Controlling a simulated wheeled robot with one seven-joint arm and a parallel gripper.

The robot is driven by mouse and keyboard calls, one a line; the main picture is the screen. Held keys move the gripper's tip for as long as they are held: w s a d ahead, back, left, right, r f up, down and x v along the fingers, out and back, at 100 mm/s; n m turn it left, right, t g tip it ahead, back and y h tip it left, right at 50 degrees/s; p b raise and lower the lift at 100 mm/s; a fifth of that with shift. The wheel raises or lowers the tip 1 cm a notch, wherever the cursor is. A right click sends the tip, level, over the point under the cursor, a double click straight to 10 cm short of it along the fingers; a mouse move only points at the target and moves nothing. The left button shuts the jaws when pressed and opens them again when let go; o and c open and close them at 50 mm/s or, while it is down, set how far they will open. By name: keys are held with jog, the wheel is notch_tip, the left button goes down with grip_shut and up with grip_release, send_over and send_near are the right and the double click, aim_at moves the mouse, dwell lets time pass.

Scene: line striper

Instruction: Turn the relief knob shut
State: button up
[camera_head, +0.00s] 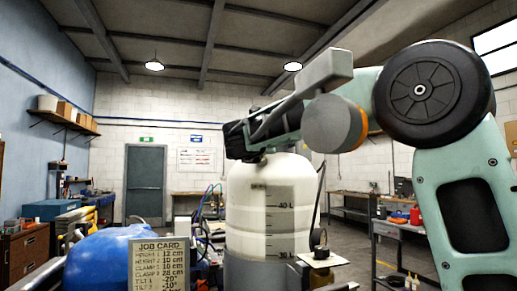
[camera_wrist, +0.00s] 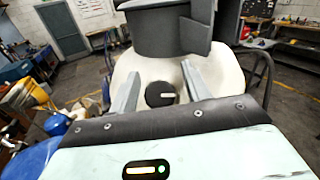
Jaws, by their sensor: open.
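A round black knob (camera_wrist: 160,94) with a short white mark on its right side shows in the wrist view. It sits on the white tank (camera_wrist: 215,72). My gripper (camera_wrist: 160,72) is open, with one grey finger to the left of this knob and one to the right, gaps showing on both sides. I cannot tell how far above the knob the fingers are. In the head view my gripper (camera_head: 240,142) is over the top of the white tank (camera_head: 272,205), and that knob is hidden there. No label confirms it as the relief knob.
A second small black knob (camera_head: 319,238) stands right of the tank near a pale plate (camera_head: 324,259). A blue rounded tank (camera_head: 105,258) and a job card (camera_head: 161,262) are at lower left. A workbench (camera_head: 400,228) is at right.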

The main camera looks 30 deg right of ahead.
jog(key=c, duration=1)
